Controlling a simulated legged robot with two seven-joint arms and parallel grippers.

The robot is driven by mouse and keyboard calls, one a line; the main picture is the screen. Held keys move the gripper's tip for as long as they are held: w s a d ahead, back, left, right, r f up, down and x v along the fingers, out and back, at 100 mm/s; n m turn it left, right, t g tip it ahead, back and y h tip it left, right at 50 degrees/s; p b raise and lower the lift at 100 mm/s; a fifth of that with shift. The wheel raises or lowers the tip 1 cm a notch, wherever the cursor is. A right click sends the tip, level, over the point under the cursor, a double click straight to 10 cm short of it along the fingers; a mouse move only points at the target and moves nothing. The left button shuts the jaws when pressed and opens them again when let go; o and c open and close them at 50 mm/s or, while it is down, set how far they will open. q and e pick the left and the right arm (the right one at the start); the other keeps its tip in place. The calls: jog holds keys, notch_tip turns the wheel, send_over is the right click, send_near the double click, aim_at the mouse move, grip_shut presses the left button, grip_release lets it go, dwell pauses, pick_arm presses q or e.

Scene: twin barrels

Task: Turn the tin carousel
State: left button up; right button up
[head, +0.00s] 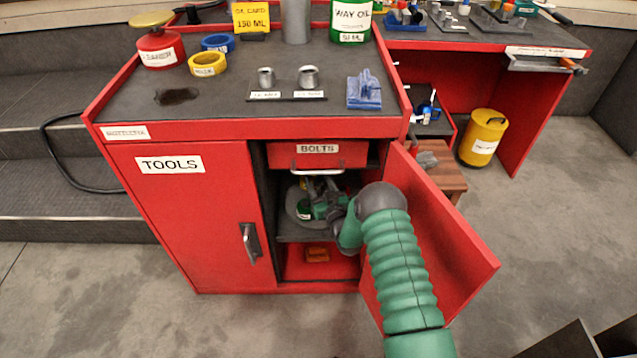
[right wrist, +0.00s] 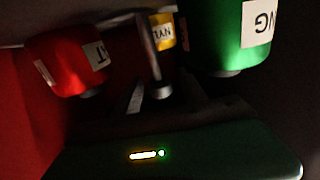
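The tin carousel (head: 291,201) is inside the open cabinet, on a shelf below the bolts drawer. It is a grey round tray, partly hidden by my right gripper. In the right wrist view, dim and upside down, a red tin (right wrist: 70,62), a yellow tin (right wrist: 163,32) and a green tin (right wrist: 232,38) stand around a grey post (right wrist: 150,50). My right gripper (head: 317,207) reaches into the cabinet at the carousel. In the right wrist view its dark fingers (right wrist: 160,92) look apart, with the post's end between them; contact is unclear. My left gripper is out of view.
The red cabinet door (head: 450,240) stands open on the right, beside my right arm. The bolts drawer (head: 317,153) with its handle is just above the carousel. An orange item (head: 317,254) lies on the lower shelf. The left door (head: 200,210) is shut.

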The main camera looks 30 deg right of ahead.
jog(key=shift+s, duration=0.1)
jog(key=p+v, duration=0.7)
jog(key=v, duration=0.9)
jog(key=shift+s, duration=0.35)
